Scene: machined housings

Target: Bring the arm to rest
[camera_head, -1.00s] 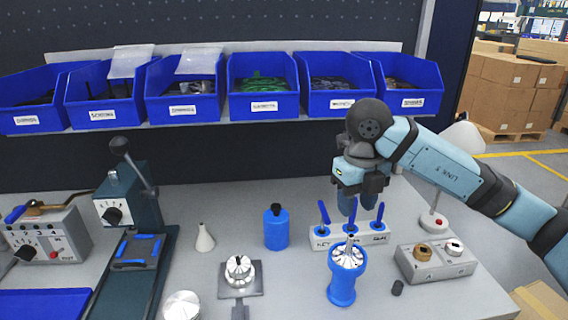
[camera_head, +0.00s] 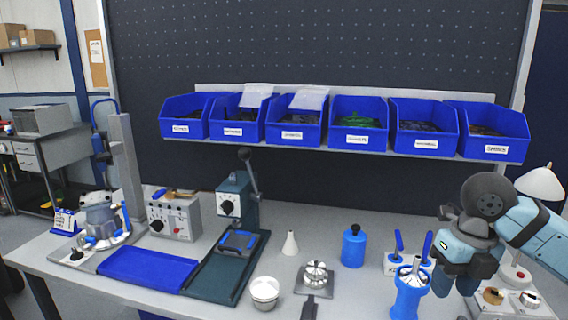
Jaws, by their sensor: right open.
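My right gripper (camera_head: 457,280) is in the lower right of the head view, at the end of a light blue and black arm (camera_head: 545,240) coming in from the right edge. Its blue fingers point down, open, with nothing seen between them. It is in front of the white tool rack (camera_head: 391,265) and hides part of it. It is just right of a blue holder with a metal-finned top (camera_head: 408,300); I cannot tell whether they touch. My left gripper is not in view.
Near the arm stand a blue bottle (camera_head: 353,248), a box with brass and silver knobs (camera_head: 510,305) and a white lamp (camera_head: 540,184). A finned part on a plate (camera_head: 316,274), a lever press (camera_head: 232,240) and a blue tray (camera_head: 148,268) lie left. Blue bins (camera_head: 360,137) line the back.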

